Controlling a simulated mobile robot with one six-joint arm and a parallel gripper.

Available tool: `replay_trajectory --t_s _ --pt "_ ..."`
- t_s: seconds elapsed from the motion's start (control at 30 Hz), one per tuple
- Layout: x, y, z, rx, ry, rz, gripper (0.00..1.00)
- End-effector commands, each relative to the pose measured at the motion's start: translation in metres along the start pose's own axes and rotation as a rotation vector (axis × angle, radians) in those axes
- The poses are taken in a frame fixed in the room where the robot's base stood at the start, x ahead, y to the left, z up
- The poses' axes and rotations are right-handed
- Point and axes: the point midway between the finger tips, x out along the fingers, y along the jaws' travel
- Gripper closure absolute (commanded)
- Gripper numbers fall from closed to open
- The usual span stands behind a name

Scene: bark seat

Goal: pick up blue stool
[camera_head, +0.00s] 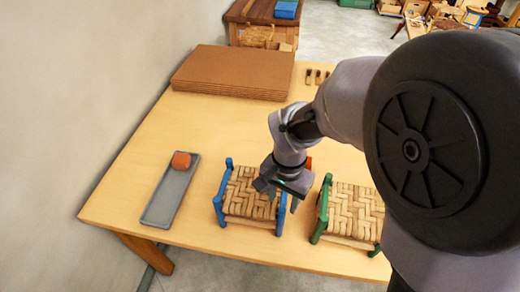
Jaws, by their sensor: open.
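The blue stool (245,192) stands near the front edge of the wooden table. It has blue posts at its corners and a woven bark seat. My gripper (280,200) is over the right side of this stool, fingers pointing down near its right blue posts. It is open and holds nothing that I can see. I cannot tell whether a finger touches the stool. My arm hides part of the stool's back right corner.
A green stool (352,208) with a woven seat stands close on the right. Bare table (215,125) lies between the boards and the stool.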

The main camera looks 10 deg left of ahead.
Motion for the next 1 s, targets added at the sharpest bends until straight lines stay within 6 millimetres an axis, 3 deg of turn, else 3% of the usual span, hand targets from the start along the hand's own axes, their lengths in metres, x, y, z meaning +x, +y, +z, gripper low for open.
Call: replay_trajectory --t_s 0.1,0.2,0.43,0.67,1.0 --pt "0.029 0.003 -0.004 0.002 -0.004 0.003 0.55" --pt "0.041 0.003 -0.004 0.001 -0.003 0.003 0.55" --pt "0.042 0.003 -0.004 0.001 -0.001 0.001 0.55" --pt "0.042 0.003 -0.004 0.001 -0.001 0.001 0.98" --pt "0.042 0.003 -0.004 0.0 -0.001 0.001 1.0"
